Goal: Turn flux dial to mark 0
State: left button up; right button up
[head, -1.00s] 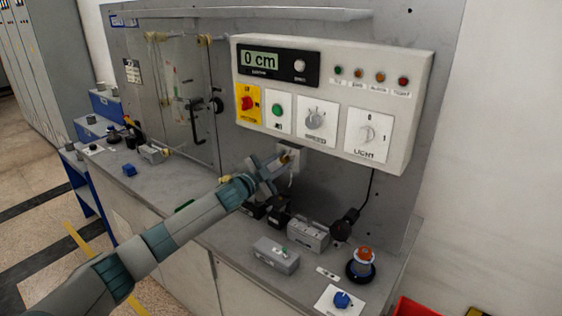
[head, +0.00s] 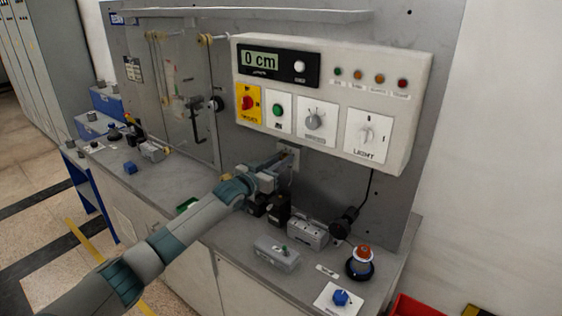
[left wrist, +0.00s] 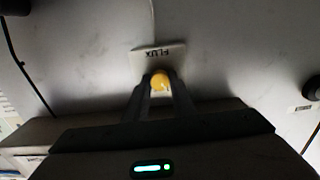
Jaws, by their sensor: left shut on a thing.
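The flux dial (left wrist: 160,81) is a small yellow-orange knob in the left wrist view, in front of a white plate (left wrist: 157,56) marked FLUX, which appears upside down there. My left gripper (left wrist: 161,92) is shut on the knob, with one finger on each side of it. In the head view my left gripper (head: 280,164) reaches the small plate (head: 291,158) on the grey back panel, below the control box. The fingers largely hide the dial there. I cannot read the dial's mark. My right gripper is not in view.
The control box (head: 330,100) above has a display reading 0 cm, knobs and lamps.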

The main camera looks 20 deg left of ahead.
pick_arm(q)
jog(key=shift+n+b, duration=0.8)
jog(key=shift+n, duration=2.5)
jog(key=o, duration=1.1)
jog(key=shift+c, duration=0.2)
jog(key=shift+s+a, duration=0.1)
jog(key=shift+s, duration=0.1)
